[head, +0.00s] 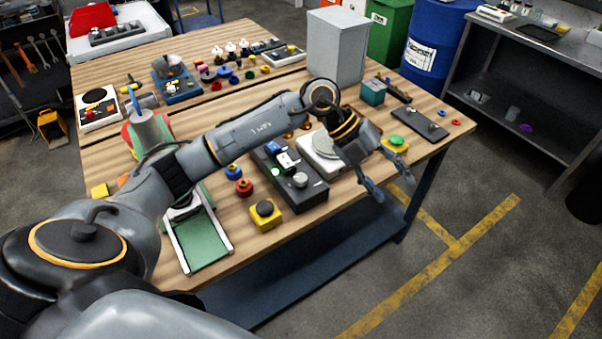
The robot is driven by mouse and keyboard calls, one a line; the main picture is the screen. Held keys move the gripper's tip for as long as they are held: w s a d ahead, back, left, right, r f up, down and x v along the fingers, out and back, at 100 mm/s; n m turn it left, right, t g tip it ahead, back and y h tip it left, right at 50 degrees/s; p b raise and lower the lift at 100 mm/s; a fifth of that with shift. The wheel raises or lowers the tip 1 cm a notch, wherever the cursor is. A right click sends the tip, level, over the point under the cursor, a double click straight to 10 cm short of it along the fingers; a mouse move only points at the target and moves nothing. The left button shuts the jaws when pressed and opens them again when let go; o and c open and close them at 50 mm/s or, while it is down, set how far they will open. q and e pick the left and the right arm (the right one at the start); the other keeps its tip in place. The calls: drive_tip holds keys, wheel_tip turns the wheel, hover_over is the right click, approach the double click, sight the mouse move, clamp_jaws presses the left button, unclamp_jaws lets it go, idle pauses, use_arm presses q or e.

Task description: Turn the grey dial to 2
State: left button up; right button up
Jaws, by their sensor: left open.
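A white box with a round grey disc (325,147), which looks like the grey dial, stands near the table's front right. My left arm passes in front of it and hides part of it. Its marks and setting are too small to read. A dark box beside it carries a small grey knob (300,180). My left gripper (393,187) is open and empty, pointing down just past the table's front right edge, to the right of the grey disc and apart from it. My right gripper is not in view.
A yellow box with a green button (396,145) stands close behind my left gripper. A yellow box with a black button (265,213) and a green tray (205,243) are at the front. A tall grey box (336,47) stands behind. Open floor lies right of the table.

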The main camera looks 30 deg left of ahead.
use_arm(q)
drive_tip(key=w+a+n+y, duration=0.2)
drive_tip(key=a+y, duration=0.4)
drive_tip(key=a, duration=0.7)
drive_tip(key=r+n+g+y, duration=0.1)
drive_tip(key=r+n+y, duration=0.1)
drive_tip(key=y, duration=0.2)
hover_over(301, 177)
wheel_tip(301, 177, down, 14)
drive_tip(key=p, duration=0.4)
drive_tip(key=shift+r, duration=0.15)
drive_tip(key=c, duration=1.1)
